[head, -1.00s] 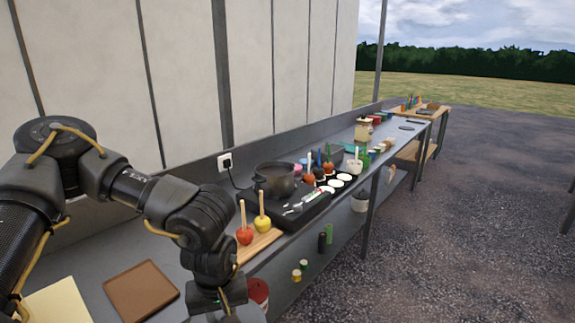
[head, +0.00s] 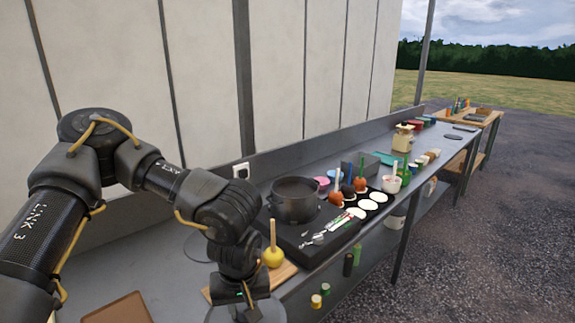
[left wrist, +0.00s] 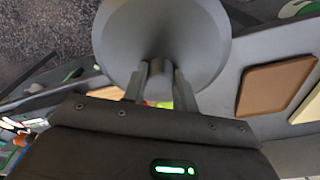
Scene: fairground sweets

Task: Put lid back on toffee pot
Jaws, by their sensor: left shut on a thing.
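A dark grey pot (head: 296,205) stands open on the black hob (head: 330,240) at the middle of the counter in the head view. My left gripper (head: 252,314) is low in the head view, in front of the counter and nearer than the pot. It is shut on a round grey lid (head: 273,309), held apart from the pot. In the left wrist view the lid (left wrist: 185,30) shows as a broad disc, with both fingers of my left gripper (left wrist: 162,75) closed at its centre. My right gripper is in neither view.
A yellow toffee apple (head: 273,257) on a wooden board (head: 284,274) stands between my left wrist and the hob. Toffee apples with sticks (head: 336,197) and white discs (head: 368,205) are right of the pot. A brown board (head: 118,310) lies bottom left.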

